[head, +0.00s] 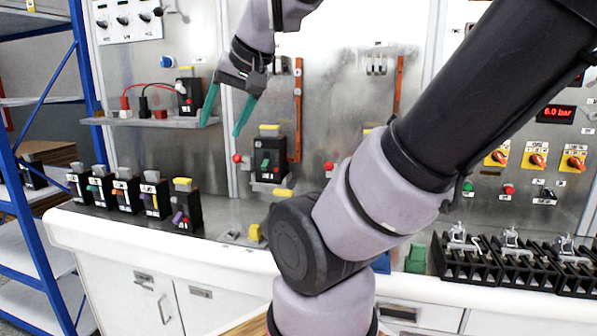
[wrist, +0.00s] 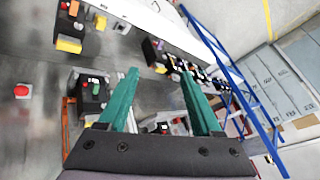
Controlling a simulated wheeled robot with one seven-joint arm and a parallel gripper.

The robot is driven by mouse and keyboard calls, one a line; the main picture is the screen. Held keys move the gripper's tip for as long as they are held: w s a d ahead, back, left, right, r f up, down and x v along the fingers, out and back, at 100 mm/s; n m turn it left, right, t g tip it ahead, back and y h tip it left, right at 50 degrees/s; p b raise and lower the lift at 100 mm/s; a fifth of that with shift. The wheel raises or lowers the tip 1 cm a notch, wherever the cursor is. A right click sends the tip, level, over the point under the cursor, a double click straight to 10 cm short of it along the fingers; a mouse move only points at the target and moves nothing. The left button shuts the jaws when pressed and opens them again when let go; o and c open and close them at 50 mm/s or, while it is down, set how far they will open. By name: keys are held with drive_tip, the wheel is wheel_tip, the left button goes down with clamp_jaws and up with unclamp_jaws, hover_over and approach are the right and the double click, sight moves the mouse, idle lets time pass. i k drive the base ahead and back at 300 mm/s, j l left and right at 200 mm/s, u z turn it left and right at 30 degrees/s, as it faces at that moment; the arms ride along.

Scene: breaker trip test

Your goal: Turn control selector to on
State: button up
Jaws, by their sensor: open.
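My gripper (head: 221,128) is open, its two teal fingers pointing down in front of the steel back panel, right of a small shelf. In the wrist view my gripper (wrist: 159,75) has nothing between its fingers. Several rotary knobs show, and I cannot tell from labels which is the control selector. A white plate with black knobs (head: 123,20) is at the upper left. Red-orange knobs on yellow plates (head: 537,158) are at the right, partly behind my arm, with a small black knob (head: 547,193) below them. My gripper is apart from all of these.
A black breaker (head: 268,160) is mounted on the panel below right of my gripper. The shelf (head: 150,121) holds a tester with red and black leads. Several breakers (head: 155,196) stand on the bench at left. Blue shelving (head: 83,60) stands far left. Black terminal racks (head: 465,262) sit at right.

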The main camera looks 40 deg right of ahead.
sight(548, 192)
drive_tip(key=z, duration=2.8)
